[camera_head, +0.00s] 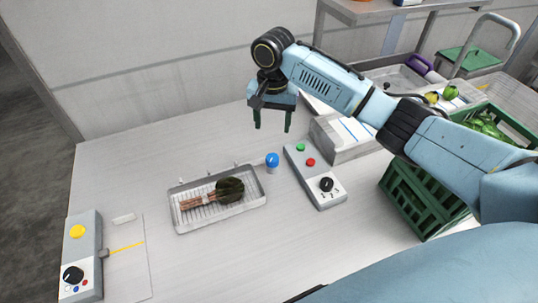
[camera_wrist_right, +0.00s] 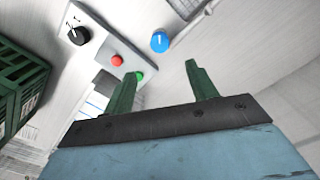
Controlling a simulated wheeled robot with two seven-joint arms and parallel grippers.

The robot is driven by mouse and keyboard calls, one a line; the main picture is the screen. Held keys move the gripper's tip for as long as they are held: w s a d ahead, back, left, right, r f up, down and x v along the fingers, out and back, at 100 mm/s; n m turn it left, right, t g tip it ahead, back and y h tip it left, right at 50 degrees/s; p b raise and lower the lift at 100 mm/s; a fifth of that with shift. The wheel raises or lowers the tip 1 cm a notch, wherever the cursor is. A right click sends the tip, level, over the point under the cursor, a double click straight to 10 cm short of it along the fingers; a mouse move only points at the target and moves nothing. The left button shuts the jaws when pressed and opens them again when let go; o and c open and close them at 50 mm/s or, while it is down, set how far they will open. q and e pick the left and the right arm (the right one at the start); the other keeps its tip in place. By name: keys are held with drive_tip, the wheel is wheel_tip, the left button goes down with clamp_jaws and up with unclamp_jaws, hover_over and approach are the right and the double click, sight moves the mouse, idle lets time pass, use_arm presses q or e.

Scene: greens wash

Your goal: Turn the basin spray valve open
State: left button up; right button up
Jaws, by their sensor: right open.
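The likely spray valve is a round blue knob (camera_head: 272,160) on a short grey body, standing on the table beside a white basin (camera_head: 236,218). A bunch of greens with reddish stems (camera_head: 212,194) lies in the basin. My right gripper (camera_head: 272,126) is open and empty, above the table and behind the blue knob in the head view. In the right wrist view the blue knob (camera_wrist_right: 159,42) shows a white mark on top, beyond the two green fingers (camera_wrist_right: 163,82), apart from them. My left gripper is not in view.
A control box (camera_head: 315,178) with green and red buttons and a black dial stands right of the knob. A green crate (camera_head: 415,195) is farther right. Another box (camera_head: 84,255) with yellow button is at left. The table's middle front is clear.

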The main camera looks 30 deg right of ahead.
sight(272, 158)
wheel_tip(272, 158, down, 13)
drive_tip(key=shift+s+r+b, duration=0.1)
drive_tip(key=shift+b, duration=0.35)
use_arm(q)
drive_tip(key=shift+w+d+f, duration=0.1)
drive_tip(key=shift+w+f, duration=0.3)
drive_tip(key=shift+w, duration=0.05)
